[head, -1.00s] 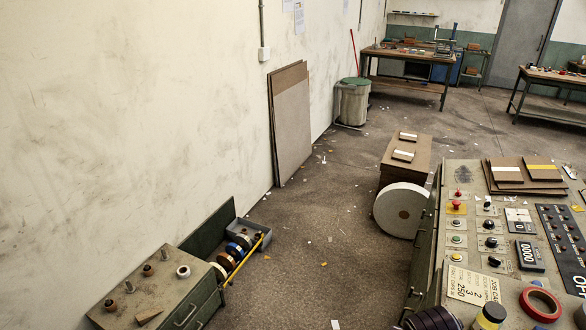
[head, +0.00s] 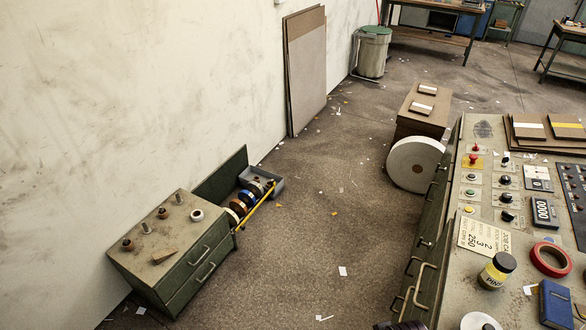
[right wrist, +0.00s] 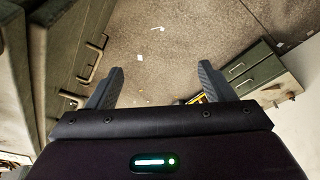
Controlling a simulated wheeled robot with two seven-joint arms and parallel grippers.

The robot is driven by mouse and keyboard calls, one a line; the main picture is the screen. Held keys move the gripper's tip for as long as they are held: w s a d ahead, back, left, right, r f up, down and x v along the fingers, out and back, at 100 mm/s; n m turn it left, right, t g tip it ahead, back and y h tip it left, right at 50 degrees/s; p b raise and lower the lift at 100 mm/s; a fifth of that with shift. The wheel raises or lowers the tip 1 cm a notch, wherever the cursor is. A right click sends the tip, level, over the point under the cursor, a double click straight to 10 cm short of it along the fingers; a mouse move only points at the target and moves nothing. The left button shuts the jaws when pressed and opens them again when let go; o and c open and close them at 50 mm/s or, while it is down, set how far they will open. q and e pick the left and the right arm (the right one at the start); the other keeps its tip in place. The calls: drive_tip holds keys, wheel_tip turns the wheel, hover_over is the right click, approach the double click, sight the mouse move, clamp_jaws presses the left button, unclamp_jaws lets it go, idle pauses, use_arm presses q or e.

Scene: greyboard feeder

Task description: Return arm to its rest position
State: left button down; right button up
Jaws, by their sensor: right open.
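My right gripper (right wrist: 162,88) shows in the right wrist view with its two dark fingers spread wide apart and nothing between them. Behind the fingers lies bare floor (right wrist: 165,55). The green control console (right wrist: 70,60) with its drawer handles is on the left of that view, close to the left finger. The low green drawer cabinet (right wrist: 262,72) is on the right, beyond the right finger. In the head view a small dark part shows at the bottom edge and I cannot tell what it is. My left gripper is in neither current view.
In the head view the console top (head: 478,240) carries buttons, a glue jar (head: 496,270), a red tape roll (head: 550,259) and a blue box (head: 556,303). A large white roll (head: 413,165) stands beside it. The low cabinet (head: 170,250) is at left. Floor between is mostly clear.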

drive_tip(key=s+f+b, duration=0.2)
drive_tip(key=f, duration=0.7)
drive_tip(key=s+f+b, duration=0.1)
drive_tip(key=s+f, duration=0.1)
drive_tip(key=f, duration=0.8)
drive_tip(key=s+d+f+g+b, duration=0.1)
drive_tip(key=s+d+f+b, duration=0.1)
drive_tip(key=s+f, duration=0.7)
drive_tip(key=s+d+f+g+b, duration=0.1)
drive_tip(key=s+d+f+b, duration=0.1)
drive_tip(key=s+f, duration=0.8)
wheel_tip(320, 180, down, 5)
drive_tip(key=shift+s+f+b, duration=0.2)
drive_tip(key=shift+s+b, duration=0.05)
drive_tip(key=shift+b, duration=0.45)
